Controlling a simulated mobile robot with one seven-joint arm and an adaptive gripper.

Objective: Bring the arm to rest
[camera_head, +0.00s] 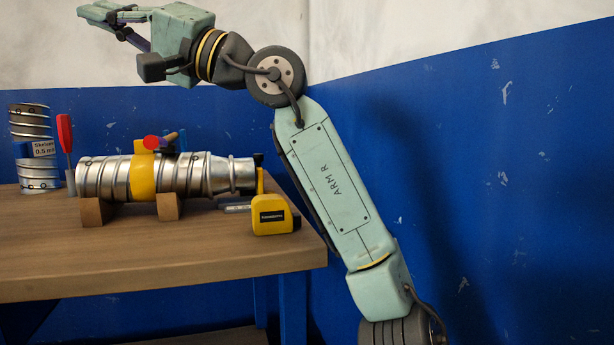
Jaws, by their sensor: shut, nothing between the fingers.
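My arm, pale green with a dark wrist, rises from the lower right and bends left at the top. My gripper (108,12) is at the upper left, high above the workbench and touching nothing. It points left and is shut and empty. Its fingertips lie close to the top edge of the picture.
On the wooden workbench (200,255), a spiral duct (115,177) with a yellow band (143,178) rests on wooden blocks (168,206). A yellow tape measure (272,214), a red-handled tool (65,135) and a stack of duct pieces (33,150) stand nearby. A wall is behind.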

